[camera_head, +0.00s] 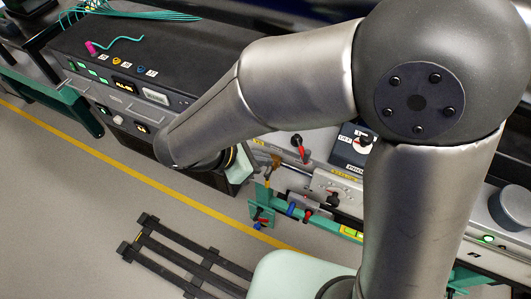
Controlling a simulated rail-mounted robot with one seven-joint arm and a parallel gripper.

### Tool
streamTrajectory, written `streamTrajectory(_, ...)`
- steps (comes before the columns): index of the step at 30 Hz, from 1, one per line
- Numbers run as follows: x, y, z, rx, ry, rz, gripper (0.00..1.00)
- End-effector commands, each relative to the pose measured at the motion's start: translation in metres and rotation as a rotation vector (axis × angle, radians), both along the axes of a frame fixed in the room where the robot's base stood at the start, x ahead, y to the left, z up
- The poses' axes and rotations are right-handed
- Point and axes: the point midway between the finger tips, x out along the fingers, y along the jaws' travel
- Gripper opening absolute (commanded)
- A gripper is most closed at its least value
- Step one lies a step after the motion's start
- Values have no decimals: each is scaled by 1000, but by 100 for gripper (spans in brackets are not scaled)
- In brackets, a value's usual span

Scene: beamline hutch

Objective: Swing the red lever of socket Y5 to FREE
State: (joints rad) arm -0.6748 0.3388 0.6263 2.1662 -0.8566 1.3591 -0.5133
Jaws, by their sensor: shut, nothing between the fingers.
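A red lever with a black knob (301,150) stands up from the bench equipment near the middle of the head view. Lower down on the front are a smaller red handle (308,213) and a blue handle (291,209). The socket labels are too small to read, so I cannot tell which lever belongs to Y5 or where its FREE mark is. My grey arm crosses the view from the right and bends back at the left. Its wrist end is just left of the upright red lever. I cannot make out my gripper's fingers, which seem hidden by the arm.
A dark rack unit (133,100) with lit buttons stands at the left, with a pink plug (91,47) on top. A black slatted frame (185,253) lies on the grey floor near a yellow line (130,163). A round grey knob (512,208) is at far right.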

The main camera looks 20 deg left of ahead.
Motion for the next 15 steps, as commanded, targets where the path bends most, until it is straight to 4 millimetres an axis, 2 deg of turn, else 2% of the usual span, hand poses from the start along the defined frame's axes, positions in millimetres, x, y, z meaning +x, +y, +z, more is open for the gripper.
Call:
streamTrajectory(9, 32, -37, -48, -3, 6, -5, 0)
streamTrajectory(15, 52, -57, -44, 1, 2, -6, 0)
